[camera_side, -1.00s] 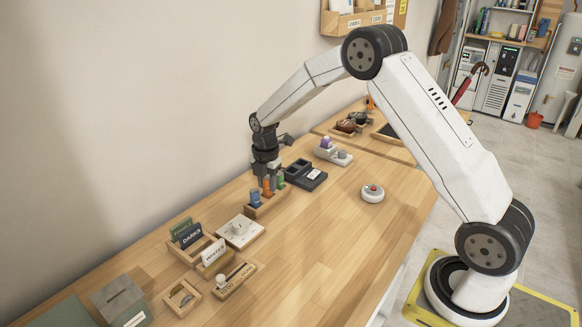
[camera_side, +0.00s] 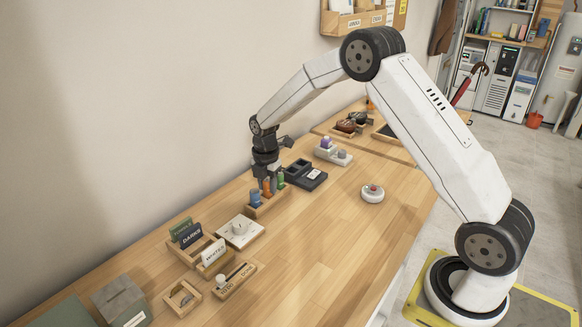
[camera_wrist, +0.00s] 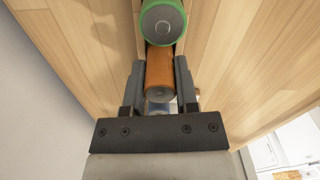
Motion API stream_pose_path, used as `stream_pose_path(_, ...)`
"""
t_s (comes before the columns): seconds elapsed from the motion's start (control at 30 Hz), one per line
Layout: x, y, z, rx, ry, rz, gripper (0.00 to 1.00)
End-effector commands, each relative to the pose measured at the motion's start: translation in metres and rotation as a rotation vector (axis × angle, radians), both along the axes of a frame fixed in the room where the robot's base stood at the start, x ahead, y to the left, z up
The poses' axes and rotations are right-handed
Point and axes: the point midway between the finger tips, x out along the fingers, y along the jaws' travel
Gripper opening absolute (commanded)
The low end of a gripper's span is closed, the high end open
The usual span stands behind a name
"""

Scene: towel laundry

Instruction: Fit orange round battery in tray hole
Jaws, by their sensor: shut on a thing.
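The orange round battery (camera_wrist: 161,75) is between the two fingers of my gripper (camera_wrist: 160,80) in the wrist view, and the gripper is shut on it. In the side view the orange battery (camera_side: 267,187) stands upright at the wooden tray (camera_side: 262,209), between a blue battery (camera_side: 255,198) and a green battery (camera_side: 281,180). My gripper (camera_side: 268,181) is at its upper part. The green battery (camera_wrist: 163,22) also shows just ahead of it in the wrist view. I cannot tell whether the orange battery's bottom is in a hole.
A dark box with compartments (camera_side: 306,175) lies just beyond the tray. A white plate with a knob (camera_side: 240,232) lies on the near side. A round device with a red top (camera_side: 372,193) stands to the right.

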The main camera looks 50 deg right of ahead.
Motion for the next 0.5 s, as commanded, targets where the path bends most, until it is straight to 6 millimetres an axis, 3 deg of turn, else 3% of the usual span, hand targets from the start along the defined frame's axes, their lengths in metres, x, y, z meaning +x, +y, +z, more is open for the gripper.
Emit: stream_pose_path(0.5, 0.0003, -0.0001, -0.0071, 0.0, -0.001, 0.0, 0.0)
